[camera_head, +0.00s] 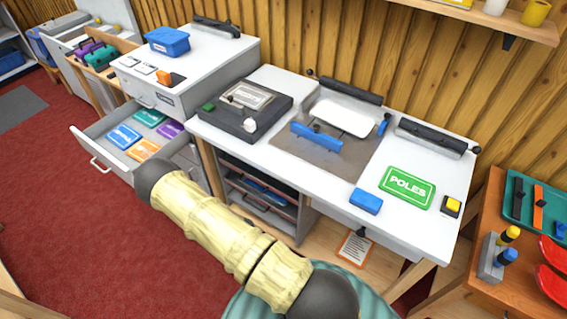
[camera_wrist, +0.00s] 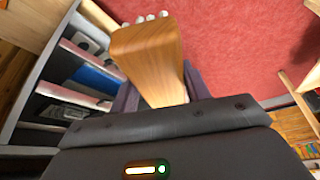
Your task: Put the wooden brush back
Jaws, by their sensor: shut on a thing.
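The wooden brush (camera_wrist: 148,55) shows in the wrist view, with a smooth orange-brown wooden body and a row of white bristle tufts at its far end. My gripper (camera_wrist: 160,82) is shut on it, with one dark finger on each side. The brush points away from the wrist, over the red floor beside an open shelf unit. The part of the brush between the fingers and behind the gripper housing is hidden. In the head view I see my arm, but cannot make out the gripper or the brush.
In the head view, an open drawer (camera_head: 95,163) with several coloured packs juts out at left. The white bench (camera_head: 330,186) carries a black device (camera_head: 240,104), blue block (camera_head: 366,201) and green POLES sign (camera_head: 407,187). A green tool tray (camera_head: 517,205) lies at right. Red floor is clear at left.

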